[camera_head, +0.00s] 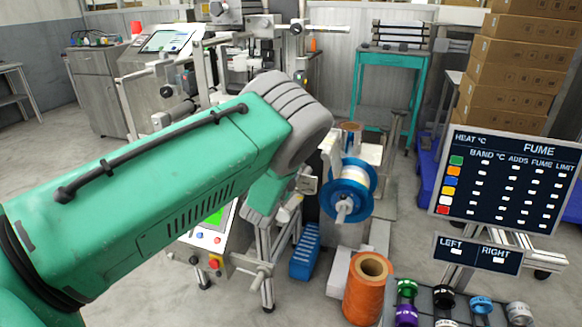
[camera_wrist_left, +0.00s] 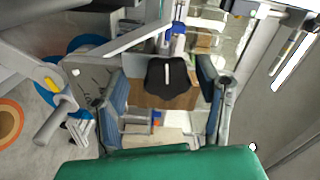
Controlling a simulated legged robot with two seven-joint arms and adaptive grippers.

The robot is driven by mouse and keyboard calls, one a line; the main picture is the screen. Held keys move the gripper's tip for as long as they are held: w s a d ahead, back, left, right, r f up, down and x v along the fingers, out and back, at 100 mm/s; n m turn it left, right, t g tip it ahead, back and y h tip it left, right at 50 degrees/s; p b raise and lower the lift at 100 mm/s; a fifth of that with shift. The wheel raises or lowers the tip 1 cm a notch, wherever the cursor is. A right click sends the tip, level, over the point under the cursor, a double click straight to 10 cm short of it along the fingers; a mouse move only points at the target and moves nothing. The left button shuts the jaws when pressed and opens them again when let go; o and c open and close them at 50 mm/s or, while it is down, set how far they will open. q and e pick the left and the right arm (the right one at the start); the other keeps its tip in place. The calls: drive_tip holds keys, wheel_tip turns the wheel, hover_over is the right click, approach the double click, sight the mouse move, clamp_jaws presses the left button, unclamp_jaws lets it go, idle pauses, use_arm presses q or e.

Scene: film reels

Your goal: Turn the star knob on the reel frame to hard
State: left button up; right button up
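In the left wrist view a black lobed knob (camera_wrist_left: 168,78), which looks like the star knob, has a pale line on its face pointing up the picture. It lies between the two blue-grey pads of my left gripper (camera_wrist_left: 162,94). The gripper is open, with a visible gap on each side of the knob. In the head view my green left arm reaches across to the reel frame (camera_head: 332,155); its hand is mostly hidden behind the arm, and the knob cannot be made out there. A blue-rimmed reel (camera_head: 358,172) hangs on the frame. My right gripper is not in view.
An orange spool (camera_head: 352,298) stands below the reel, left of several coloured rings (camera_head: 480,304). A dark FUME board (camera_head: 505,190) and a LEFT/RIGHT sign (camera_head: 478,253) stand at the right, before stacked cartons (camera_head: 515,75). A blue bin (camera_head: 305,255) sits on the floor.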

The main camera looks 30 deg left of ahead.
use_arm(q)
drive_tip(key=shift+r, duration=0.15)
drive_tip(key=v, duration=1.2)
drive_tip(key=shift+f, duration=0.25)
drive_tip(key=shift+a, duration=0.1)
